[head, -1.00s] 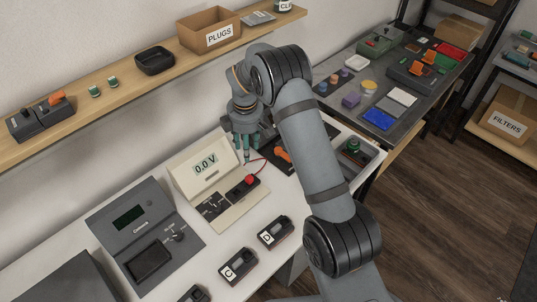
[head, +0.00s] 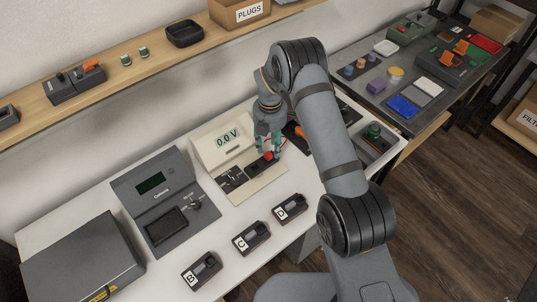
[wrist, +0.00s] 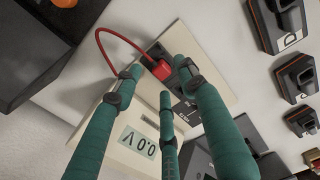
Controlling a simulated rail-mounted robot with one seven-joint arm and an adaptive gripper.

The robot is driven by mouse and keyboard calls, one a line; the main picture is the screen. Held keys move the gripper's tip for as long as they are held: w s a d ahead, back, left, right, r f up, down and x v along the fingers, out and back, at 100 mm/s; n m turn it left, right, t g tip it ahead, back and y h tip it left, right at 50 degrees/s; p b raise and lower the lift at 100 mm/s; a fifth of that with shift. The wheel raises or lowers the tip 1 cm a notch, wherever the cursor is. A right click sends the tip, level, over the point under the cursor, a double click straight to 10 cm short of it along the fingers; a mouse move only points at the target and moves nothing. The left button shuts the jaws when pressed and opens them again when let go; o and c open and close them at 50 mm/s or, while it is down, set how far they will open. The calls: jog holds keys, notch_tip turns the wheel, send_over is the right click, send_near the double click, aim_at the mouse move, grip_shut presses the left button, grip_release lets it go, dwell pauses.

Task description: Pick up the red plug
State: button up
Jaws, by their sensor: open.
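The red plug (head: 269,156) sits on the dark socket strip of the cream voltmeter (head: 219,145), whose display reads 0.0 V. In the wrist view the red plug (wrist: 162,70) has a red cable curving from it to the left. My gripper (head: 270,150) is open, pointing down directly over the plug. In the wrist view the green fingers of my gripper (wrist: 166,85) are spread around the plug, and I see no clear contact. The fingers partly hide the voltmeter's panel.
Black modules labelled B (head: 201,271), C (head: 250,238) and D (head: 289,209) lie along the table's front. A grey console (head: 165,200) stands left of the voltmeter. A tray with a green-topped part (head: 374,131) is to the right. A shelf (head: 105,85) runs along the wall behind.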

aim_at(269, 153)
jog(key=shift+a+f+p, duration=0.1)
jog(key=shift+f+p, duration=0.25)
jog(key=shift+f, duration=1.3)
jog(key=shift+c, duration=1.1)
jog(key=c, duration=0.7)
jog(key=shift+c, duration=0.3)
